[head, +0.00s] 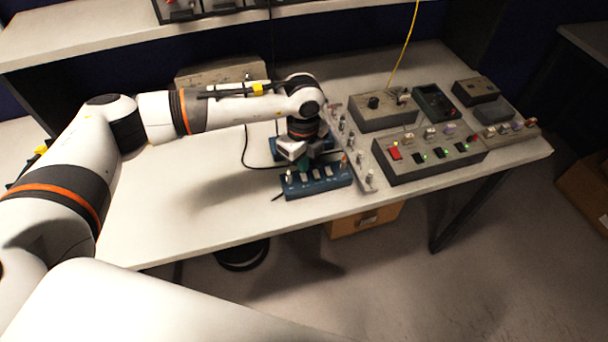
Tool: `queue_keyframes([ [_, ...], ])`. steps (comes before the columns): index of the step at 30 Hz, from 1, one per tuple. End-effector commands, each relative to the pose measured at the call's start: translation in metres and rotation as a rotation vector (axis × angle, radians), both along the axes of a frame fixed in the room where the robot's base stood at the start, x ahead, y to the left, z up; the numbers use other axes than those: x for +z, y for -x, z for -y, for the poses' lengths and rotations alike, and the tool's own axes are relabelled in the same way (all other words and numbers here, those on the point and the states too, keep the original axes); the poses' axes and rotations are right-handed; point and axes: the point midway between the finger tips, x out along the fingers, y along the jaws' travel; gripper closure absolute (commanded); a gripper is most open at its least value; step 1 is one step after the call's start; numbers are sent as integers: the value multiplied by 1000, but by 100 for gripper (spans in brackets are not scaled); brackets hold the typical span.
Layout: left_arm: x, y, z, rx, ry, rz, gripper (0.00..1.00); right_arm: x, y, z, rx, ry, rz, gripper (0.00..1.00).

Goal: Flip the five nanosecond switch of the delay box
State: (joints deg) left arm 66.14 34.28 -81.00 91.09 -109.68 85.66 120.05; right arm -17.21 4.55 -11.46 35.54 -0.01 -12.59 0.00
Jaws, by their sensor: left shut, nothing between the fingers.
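A blue box with a row of pale switches (318,183), which looks like the delay box, lies near the front edge of the table. Its labels are too small to read, so I cannot tell which switch is the five nanosecond one. My left gripper (304,165) points down at the back edge of this box, near its left and middle switches. It is shut and empty. I cannot tell whether its tips touch a switch. The gripper and wrist hide part of the box's back side and of another blue piece (281,154) behind it. My right gripper is out of view.
A grey strip with knobs (352,150) runs close along the box's right side. Further right are a long box with a red switch and green lights (428,160) and several grey boxes. A dark cable (247,150) curves left of the wrist.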

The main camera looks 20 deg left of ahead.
Motion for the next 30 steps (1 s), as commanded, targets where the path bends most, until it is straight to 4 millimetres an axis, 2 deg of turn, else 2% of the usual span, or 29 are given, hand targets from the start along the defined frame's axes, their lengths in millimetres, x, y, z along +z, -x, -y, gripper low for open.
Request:
queue_keyframes([
  [30, -10, 0, 0, 0, 0, 0, 100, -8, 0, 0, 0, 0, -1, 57],
])
